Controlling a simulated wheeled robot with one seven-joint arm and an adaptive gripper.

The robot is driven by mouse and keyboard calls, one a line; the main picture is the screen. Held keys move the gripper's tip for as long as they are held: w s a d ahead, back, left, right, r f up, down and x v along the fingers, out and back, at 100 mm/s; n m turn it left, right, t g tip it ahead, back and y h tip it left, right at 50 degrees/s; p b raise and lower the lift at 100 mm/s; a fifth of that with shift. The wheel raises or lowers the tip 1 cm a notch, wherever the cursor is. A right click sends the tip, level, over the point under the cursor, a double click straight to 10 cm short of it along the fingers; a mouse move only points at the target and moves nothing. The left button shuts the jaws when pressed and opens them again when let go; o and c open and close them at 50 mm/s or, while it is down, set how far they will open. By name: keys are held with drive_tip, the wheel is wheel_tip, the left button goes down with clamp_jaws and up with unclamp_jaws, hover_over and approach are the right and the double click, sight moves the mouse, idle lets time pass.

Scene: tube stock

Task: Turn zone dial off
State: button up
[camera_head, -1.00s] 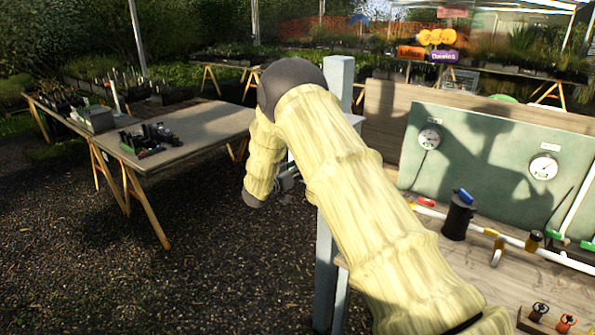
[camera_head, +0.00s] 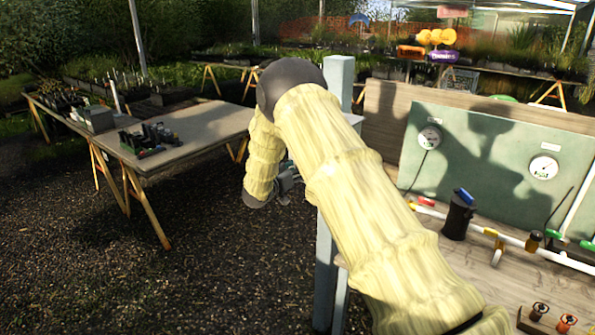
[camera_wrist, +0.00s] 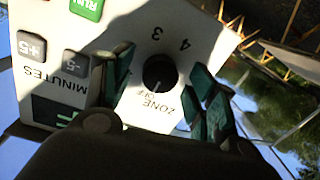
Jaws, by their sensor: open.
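The black round zone dial (camera_wrist: 160,72) is on a white control box (camera_wrist: 205,35), which appears upside down in the wrist view. The words ZONE and OFF are printed just below the dial, and 3 and 4 above it. A small pale mark shows low on the dial, toward OFF, but its exact setting is hard to read. My gripper (camera_wrist: 163,66) is open, with one green finger on each side of the dial. I cannot tell whether either finger touches it. In the head view my gripper (camera_head: 289,182) is mostly hidden behind my arm, and the dial is not visible.
A green RUN button (camera_wrist: 87,8) and grey +5 and -5 buttons (camera_wrist: 76,64) sit left of the dial. In the head view, a blue-grey post (camera_head: 326,262) stands close to my arm. A bench with pipes and a green gauge board (camera_head: 470,160) is at right.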

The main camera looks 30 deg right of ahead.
drive_tip(key=v, duration=1.2)
drive_tip(key=shift+f, duration=0.1)
drive_tip(key=s+a+f+n+y+b, duration=0.1)
drive_tip(key=s+a+f+n+y, duration=0.2)
drive_tip(key=s+f, duration=0.6)
drive_tip(key=s+a+f+n+y+b, duration=0.15)
drive_tip(key=s+f+y, duration=0.3)
drive_tip(key=f, duration=0.95)
drive_tip(key=s+a+f+n+y+b, duration=0.1)
drive_tip(key=s+a+f+n+y, duration=0.25)
drive_tip(key=s+f, duration=0.55)
drive_tip(key=s+a+f+n+g+y+b, duration=0.1)
drive_tip(key=s+a+f+g, duration=0.1)
drive_tip(key=s, duration=0.9)
drive_tip(key=s+a+f+g+y, duration=0.2)
drive_tip(key=s+f, duration=0.4)
drive_tip(key=s, duration=0.6)
drive_tip(key=s+a+f+n+g+y+b, duration=0.1)
drive_tip(key=s+a+f+g, duration=0.2)
drive_tip(key=s, duration=0.9)
drive_tip(key=a+f, duration=0.1)
drive_tip(key=a, duration=0.1)
drive_tip(key=shift+s+a+f+n+y+b, duration=0.15)
drive_tip(key=shift+a+f+n+y+b, duration=0.15)
drive_tip(key=shift+a+y, duration=0.1)
